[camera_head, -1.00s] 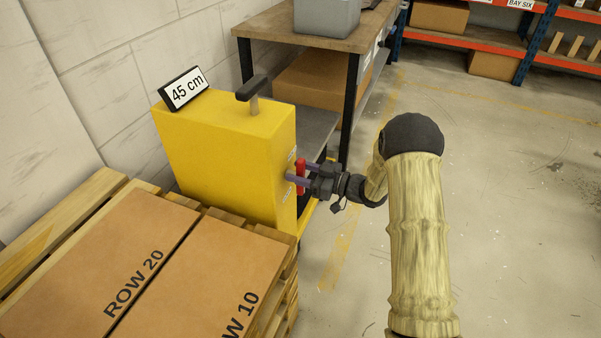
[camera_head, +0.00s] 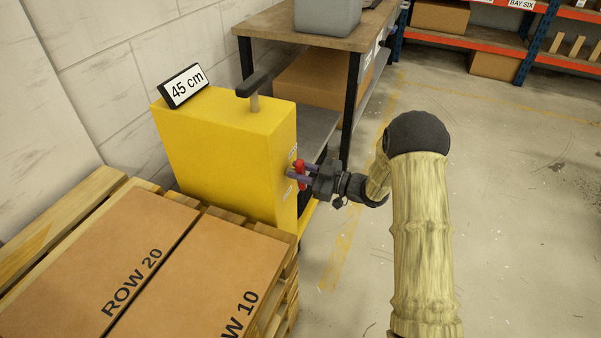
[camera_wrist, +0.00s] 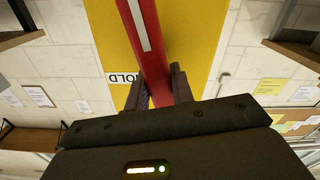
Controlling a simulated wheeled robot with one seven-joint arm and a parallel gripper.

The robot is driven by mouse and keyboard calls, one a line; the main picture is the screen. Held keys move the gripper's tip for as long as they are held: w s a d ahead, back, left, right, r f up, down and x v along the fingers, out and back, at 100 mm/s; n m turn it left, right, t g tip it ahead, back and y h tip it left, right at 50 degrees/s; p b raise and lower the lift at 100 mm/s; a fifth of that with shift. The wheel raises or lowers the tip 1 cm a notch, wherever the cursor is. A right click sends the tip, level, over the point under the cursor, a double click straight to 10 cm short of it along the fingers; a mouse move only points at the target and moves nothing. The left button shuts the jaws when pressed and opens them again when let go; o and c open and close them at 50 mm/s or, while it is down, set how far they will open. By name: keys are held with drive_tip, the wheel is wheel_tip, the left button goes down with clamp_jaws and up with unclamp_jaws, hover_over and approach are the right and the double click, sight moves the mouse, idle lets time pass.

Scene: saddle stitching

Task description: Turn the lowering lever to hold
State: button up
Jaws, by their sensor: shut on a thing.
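The red lowering lever (camera_head: 300,167) is on the right side face of the yellow lift body (camera_head: 215,150). In the wrist view the lever (camera_wrist: 152,42) is a red bar with a white stripe, slightly tilted, running up from between my fingers. My gripper (camera_head: 296,175) is shut on the lever; in the wrist view its fingers (camera_wrist: 163,86) sit on either side of the bar. A white label reading HOLD (camera_wrist: 123,78), upside down there, lies just left of the lever and close to my left finger. The fingers hide part of the lever.
A sign reading 45 cm (camera_head: 183,86) and a black-topped handle (camera_head: 253,84) stand on the lift body. A pallet (camera_head: 287,268) with cartons (camera_head: 150,250) is at the front left. A workbench (camera_head: 330,38) stands behind. The floor at right is clear.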

drive_tip(key=n+b, duration=0.2)
drive_tip(key=n, duration=0.1)
drive_tip(key=f+n+b, duration=0.1)
drive_tip(key=shift+s, duration=0.3)
drive_tip(key=n+b, duration=0.3)
drive_tip(key=n, duration=0.1)
drive_tip(key=shift+s+a+f+b, duration=0.1)
drive_tip(key=shift+s+f+b, duration=0.15)
drive_tip(key=shift+b, duration=0.05)
drive_tip(key=n+b, duration=0.3)
drive_tip(key=b, duration=0.1)
drive_tip(key=shift+s+f+n, duration=0.1)
drive_tip(key=shift+f+n, duration=0.25)
drive_tip(key=shift+n, duration=0.05)
drive_tip(key=n+b, duration=0.3)
drive_tip(key=b, duration=0.1)
drive_tip(key=shift+n, duration=0.3)
drive_tip(key=o, duration=1)
drive_tip(key=shift+s+r, duration=0.1)
